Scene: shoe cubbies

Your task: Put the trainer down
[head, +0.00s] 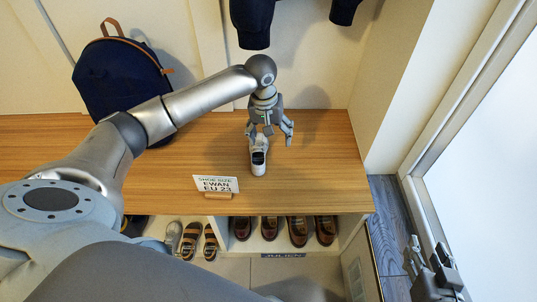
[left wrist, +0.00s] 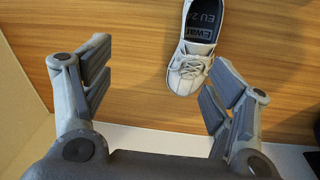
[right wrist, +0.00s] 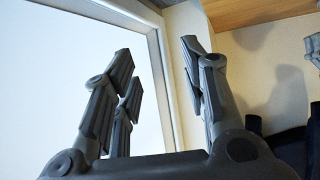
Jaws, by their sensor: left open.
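A white trainer (head: 258,158) stands on the wooden bench top (head: 320,180), near the middle. It also shows in the left wrist view (left wrist: 188,72), with laces and a dark insole marked "Ewan" and "EU 24". My left gripper (head: 270,137) is open and empty just behind and above it. In the left wrist view, the trainer's toe is by the right finger, with a wide gap to the left finger. Whether that finger touches the trainer I cannot tell. My right gripper (head: 432,270) is open and empty at the lower right, off the bench; its fingers show apart in the right wrist view (right wrist: 158,75).
A card (head: 215,184) reading "SHOE SIZE EWAN EU 23" stands at the bench's front edge. Below are cubbies with sandals (head: 200,240) and brown shoes (head: 298,230), labelled "JULIEN". A navy backpack (head: 115,78) is at the back left. The bench's right part is clear.

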